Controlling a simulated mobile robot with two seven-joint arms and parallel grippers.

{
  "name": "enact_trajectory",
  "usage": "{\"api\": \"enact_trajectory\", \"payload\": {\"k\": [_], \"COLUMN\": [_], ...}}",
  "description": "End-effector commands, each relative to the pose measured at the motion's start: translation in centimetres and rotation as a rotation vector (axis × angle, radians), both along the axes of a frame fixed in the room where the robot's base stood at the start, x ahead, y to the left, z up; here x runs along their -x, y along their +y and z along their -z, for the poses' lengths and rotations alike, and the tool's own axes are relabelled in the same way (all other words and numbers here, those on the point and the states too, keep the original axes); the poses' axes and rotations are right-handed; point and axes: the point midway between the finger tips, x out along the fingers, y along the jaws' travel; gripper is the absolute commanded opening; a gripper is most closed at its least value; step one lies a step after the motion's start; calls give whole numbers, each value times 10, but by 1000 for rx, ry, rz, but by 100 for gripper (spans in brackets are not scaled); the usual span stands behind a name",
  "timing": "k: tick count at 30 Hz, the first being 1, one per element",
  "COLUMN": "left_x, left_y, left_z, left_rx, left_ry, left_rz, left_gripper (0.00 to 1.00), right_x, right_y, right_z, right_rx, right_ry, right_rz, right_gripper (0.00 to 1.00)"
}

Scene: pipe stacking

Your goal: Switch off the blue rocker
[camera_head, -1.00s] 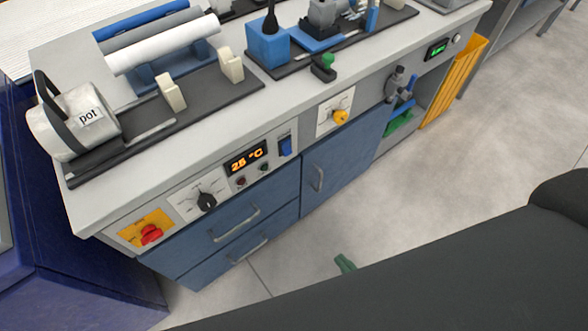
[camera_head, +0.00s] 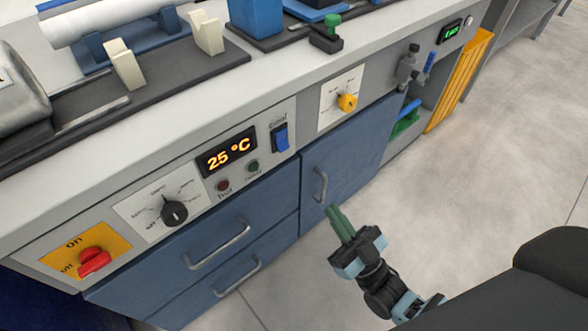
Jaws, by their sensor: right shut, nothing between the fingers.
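The blue rocker (camera_head: 281,138) is set in the front panel of the bench, under a small label and right of the orange 25 °C display (camera_head: 228,152). My right gripper (camera_head: 338,222) is below and to the right of the rocker, in front of the blue cabinet door, clear of the rocker. Its green fingers are together and empty, pointing up and to the left. My left gripper is not in view.
On the same panel are a black dial (camera_head: 174,213), a red rotary switch (camera_head: 94,261) and a yellow knob (camera_head: 347,102). Drawer handles (camera_head: 219,246) and a door handle (camera_head: 320,185) stick out below. The floor at right is clear.

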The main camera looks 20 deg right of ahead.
Motion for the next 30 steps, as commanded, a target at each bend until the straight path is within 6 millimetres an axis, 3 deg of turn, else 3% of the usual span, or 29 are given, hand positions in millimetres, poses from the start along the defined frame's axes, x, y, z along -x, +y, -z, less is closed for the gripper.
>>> {"api": "enact_trajectory", "payload": {"k": [17, 23, 30], "left_x": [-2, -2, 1], "left_y": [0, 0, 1], "left_z": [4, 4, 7], "left_rx": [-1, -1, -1], "left_ry": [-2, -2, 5], "left_rz": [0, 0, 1], "left_gripper": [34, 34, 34], "right_x": [-7, -25, -60], "right_y": [0, 6, 19], "right_z": [-2, -16, -41], "right_rx": [-9, -10, -10], "right_ry": [-33, -36, -35], "right_rz": [-1, -1, -2], "right_gripper": [0, 0, 0]}}
